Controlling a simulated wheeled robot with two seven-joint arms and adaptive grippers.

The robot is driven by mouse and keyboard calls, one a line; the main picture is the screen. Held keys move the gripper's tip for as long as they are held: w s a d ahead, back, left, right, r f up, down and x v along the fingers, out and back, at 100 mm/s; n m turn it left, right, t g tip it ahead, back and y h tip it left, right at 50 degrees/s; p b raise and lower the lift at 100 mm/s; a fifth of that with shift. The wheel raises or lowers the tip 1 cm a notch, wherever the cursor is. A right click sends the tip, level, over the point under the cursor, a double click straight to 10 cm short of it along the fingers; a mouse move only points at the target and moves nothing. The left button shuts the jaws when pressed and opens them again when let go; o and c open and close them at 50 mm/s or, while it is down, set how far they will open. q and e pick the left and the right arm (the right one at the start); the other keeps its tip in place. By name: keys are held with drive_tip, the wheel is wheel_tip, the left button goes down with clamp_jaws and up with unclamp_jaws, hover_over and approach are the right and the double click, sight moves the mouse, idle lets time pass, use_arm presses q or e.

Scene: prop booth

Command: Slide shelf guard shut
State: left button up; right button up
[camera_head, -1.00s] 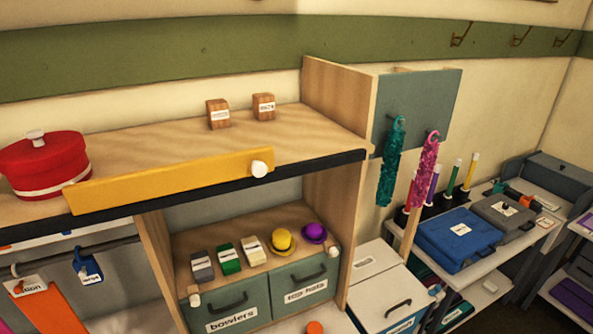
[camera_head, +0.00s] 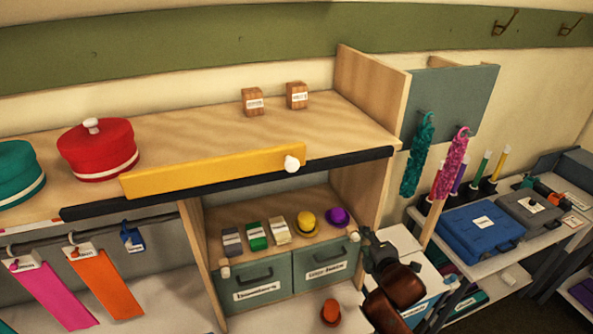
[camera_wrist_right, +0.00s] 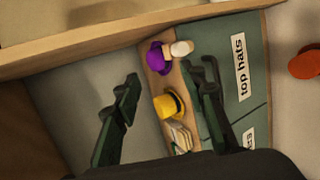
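The shelf guard (camera_head: 215,171) is a yellow bar with a white knob (camera_head: 291,164) at its right end. It lies along the front of the upper shelf (camera_head: 330,125), and bare shelf edge shows to the right of the knob. My right gripper (camera_head: 374,243) is at the lower right, below the shelf edge and apart from the guard, beside the drawer cabinet. In the right wrist view its two dark fingers (camera_wrist_right: 160,76) are spread with nothing held between them; small hats and drawers show beyond. The guard cannot be made out there. My left gripper is not in view.
A red hat (camera_head: 97,152) and a teal hat (camera_head: 18,175) stand at the shelf's left, two wooden blocks (camera_head: 253,102) at its back. An upright side panel (camera_head: 370,90) bounds the right end. Below are a purple hat (camera_head: 338,217), a yellow hat (camera_head: 307,222) and drawers (camera_head: 252,282).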

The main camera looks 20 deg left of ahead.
drive_tip(key=s+a+r+n+t+y, duration=0.1)
drive_tip(key=s+a+r+n, duration=0.2)
drive_tip(key=r, duration=0.5)
drive_tip(key=s+a+r+n+y+p, duration=0.1)
drive_tip(key=s+a+r+n, duration=0.25)
drive_tip(key=r, duration=0.45)
drive_tip(key=s+a+r+n+t+y, duration=0.1)
drive_tip(key=s+a+r+n, duration=0.25)
drive_tip(key=r, duration=0.35)
drive_tip(key=n+t+y+p, duration=0.1)
drive_tip(key=n+y, duration=0.1)
drive_tip(key=n, duration=0.7)
approach(293, 167)
drive_tip(key=w, duration=0.2)
drive_tip(key=w+a+p, duration=0.2)
drive_tip(key=p, duration=0.1)
drive_tip(key=shift+w+a+n+p, duration=0.1)
drive_tip(key=shift+a+n+p, duration=0.1)
drive_tip(key=shift+n+p, duration=0.1)
drive_tip(key=x, duration=0.3)
drive_tip(key=shift+w+a+f+p, duration=0.1)
drive_tip(key=shift+w+a+p, duration=0.1)
drive_tip(key=shift+a+p, duration=0.15)
drive_tip(key=shift+w+a, duration=0.25)
drive_tip(key=shift+w, duration=0.1)
drive_tip(key=shift+d, duration=0.1)
